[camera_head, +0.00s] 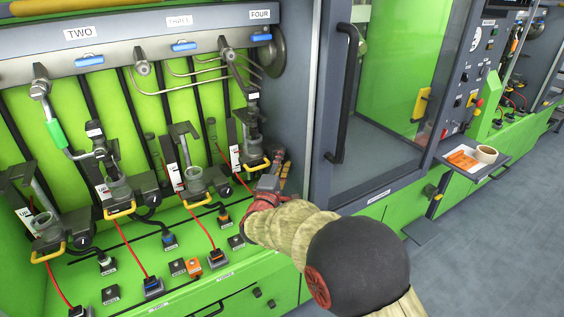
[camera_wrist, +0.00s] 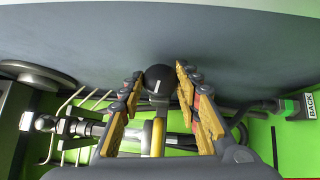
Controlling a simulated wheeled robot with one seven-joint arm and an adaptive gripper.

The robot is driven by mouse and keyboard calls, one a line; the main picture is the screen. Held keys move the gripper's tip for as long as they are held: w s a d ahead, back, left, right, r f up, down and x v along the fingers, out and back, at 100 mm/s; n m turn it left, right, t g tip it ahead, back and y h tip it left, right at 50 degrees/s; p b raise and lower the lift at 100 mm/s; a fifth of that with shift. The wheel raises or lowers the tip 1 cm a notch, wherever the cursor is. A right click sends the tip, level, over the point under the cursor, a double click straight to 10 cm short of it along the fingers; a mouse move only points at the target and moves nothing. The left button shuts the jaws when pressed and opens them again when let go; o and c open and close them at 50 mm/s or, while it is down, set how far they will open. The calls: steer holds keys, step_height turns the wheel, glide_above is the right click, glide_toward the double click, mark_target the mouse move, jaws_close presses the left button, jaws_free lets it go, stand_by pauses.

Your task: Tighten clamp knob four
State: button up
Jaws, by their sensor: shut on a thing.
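My gripper (camera_head: 276,180) is at the station under the FOUR label (camera_head: 260,14), at the right end of the green bench. In the wrist view, my gripper (camera_wrist: 159,82) has its yellow-padded fingers on either side of a dark round knob (camera_wrist: 159,76) with a white mark on its face. The gripper is shut on this knob. In the head view the knob is hidden by my gripper. The clamp of station four (camera_head: 254,157), with its yellow handle (camera_head: 258,167), is just left of my gripper. The yellow handle (camera_wrist: 157,137) also shows below the knob in the wrist view.
Stations to the left have similar clamps, such as one with a yellow loop (camera_head: 198,199). Connectors with red cables sit on the green ledge (camera_head: 195,235). A grey cabinet post stands close right of my gripper, beside a glass door with a black handle (camera_head: 345,95).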

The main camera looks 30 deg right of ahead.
steer(key=shift+r+p, duration=0.1)
steer(key=shift+p, duration=0.55)
steer(key=shift+c, duration=0.2)
steer(key=m+g+y+p, duration=0.1)
steer(key=m+y+p, duration=0.1)
steer(key=p, duration=0.6)
steer(key=r+m+g+y+p, duration=0.1)
steer(key=m+g+y+p, duration=0.1)
steer(key=p, duration=0.6)
steer(key=shift+d+m+p, duration=0.1)
steer(key=shift+m+p, duration=0.2)
steer(key=shift+f+y+p, duration=0.15)
steer(key=shift+y+p, duration=0.15)
steer(key=shift+p, duration=0.15)
steer(key=o, duration=1.2)
steer(key=shift+c, duration=0.2)
